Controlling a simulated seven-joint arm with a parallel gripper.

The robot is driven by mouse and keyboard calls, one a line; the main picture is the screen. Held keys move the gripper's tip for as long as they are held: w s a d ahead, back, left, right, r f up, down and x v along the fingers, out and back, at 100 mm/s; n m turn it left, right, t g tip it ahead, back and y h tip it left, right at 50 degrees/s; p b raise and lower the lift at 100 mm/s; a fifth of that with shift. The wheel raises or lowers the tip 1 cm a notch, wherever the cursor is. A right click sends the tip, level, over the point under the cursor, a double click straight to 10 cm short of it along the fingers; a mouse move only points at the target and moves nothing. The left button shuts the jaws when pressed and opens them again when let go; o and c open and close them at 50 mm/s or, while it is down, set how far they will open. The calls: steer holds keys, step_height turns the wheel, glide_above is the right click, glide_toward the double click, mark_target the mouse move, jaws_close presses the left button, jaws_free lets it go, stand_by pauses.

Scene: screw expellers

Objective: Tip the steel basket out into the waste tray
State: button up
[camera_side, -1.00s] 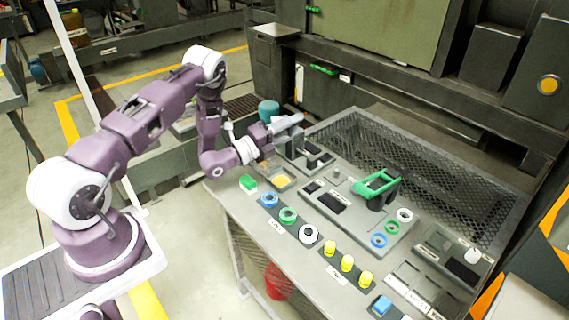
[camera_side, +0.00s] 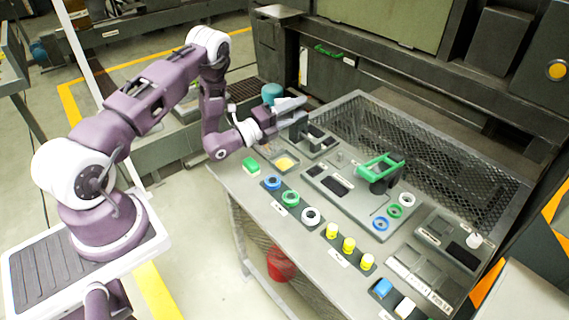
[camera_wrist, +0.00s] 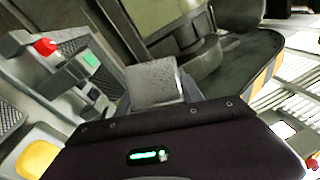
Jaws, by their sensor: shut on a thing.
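My gripper (camera_side: 290,105) is shut at the far left end of the bench, above the bench top. In the wrist view a grey, grainy, square-faced piece (camera_wrist: 152,82) stands just beyond the dark gripper body; it looks like the steel basket in the jaws. Its inside is hidden, so I cannot tell whether it holds anything. Yellow also shows at the lower left of the wrist view (camera_wrist: 38,158). I cannot tell for sure which tray is the waste tray.
A teal round vessel (camera_side: 271,92) stands just behind the gripper. A green handle (camera_side: 380,167) rises from the middle panel. Coloured rings, yellow knobs (camera_side: 348,244) and a green button (camera_side: 250,165) line the bench front. A mesh guard (camera_side: 425,150) closes the back.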

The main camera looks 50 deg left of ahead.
stand_by(0.6)
steer(key=shift+w+f+n+g, duration=0.2)
steer(key=shift+f+n+g, duration=0.15)
steer(key=shift+n, duration=0.25)
steer(key=n, duration=0.2)
steer(key=f+n+g, duration=0.1)
steer(key=n, duration=0.1)
steer(key=n+g+y, duration=0.1)
steer(key=n, duration=0.1)
steer(key=shift+w+a+f, duration=0.1)
steer(key=shift+w+f, duration=0.2)
steer(key=shift+f, duration=0.05)
steer(key=n, duration=0.1)
steer(key=n+g, duration=0.1)
steer(key=n, duration=0.1)
steer(key=shift+a+f+y, duration=0.15)
steer(key=shift+f+y, duration=0.15)
steer(key=shift+f, duration=0.05)
steer(key=f+n, duration=0.1)
steer(key=n, duration=0.3)
steer(key=f+n+g, duration=0.1)
steer(key=n, duration=0.3)
steer(key=s+f+n+g, duration=0.1)
steer(key=n, duration=0.3)
steer(key=shift+a+f+n+y, duration=0.25)
steer(key=shift+a+n+y, duration=0.05)
steer(key=shift+y, duration=0.1)
